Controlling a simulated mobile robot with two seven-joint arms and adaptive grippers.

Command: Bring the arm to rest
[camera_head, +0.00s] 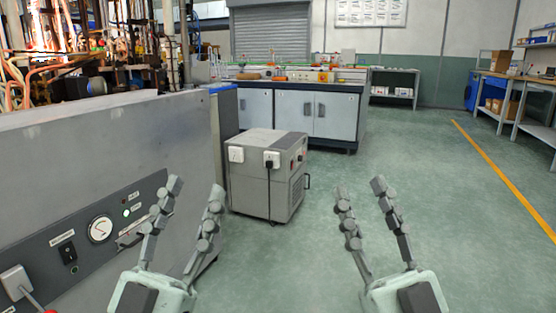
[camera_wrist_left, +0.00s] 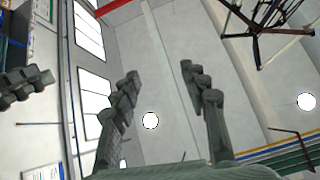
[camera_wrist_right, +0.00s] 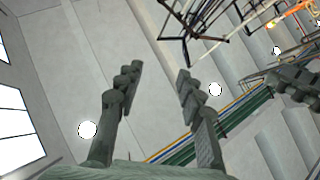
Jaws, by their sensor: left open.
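My left gripper (camera_head: 194,188) is open and empty at the lower left of the head view, in front of the grey machine panel. Its two fingers stand apart in the left wrist view (camera_wrist_left: 160,78), with only ceiling and windows behind them. My right gripper (camera_head: 358,186) is open and empty at the lower middle right of the head view, over the green floor. Its fingers stand apart in the right wrist view (camera_wrist_right: 160,75), with ceiling behind them. Both grippers point upward and touch nothing that I can see.
A grey machine panel (camera_head: 100,150) with a gauge (camera_head: 100,229) and a black switch (camera_head: 67,253) stands close at left. A grey wheeled unit (camera_head: 262,190) stands ahead. A workbench (camera_head: 300,110) is behind it. The green floor (camera_head: 450,220) at right is clear.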

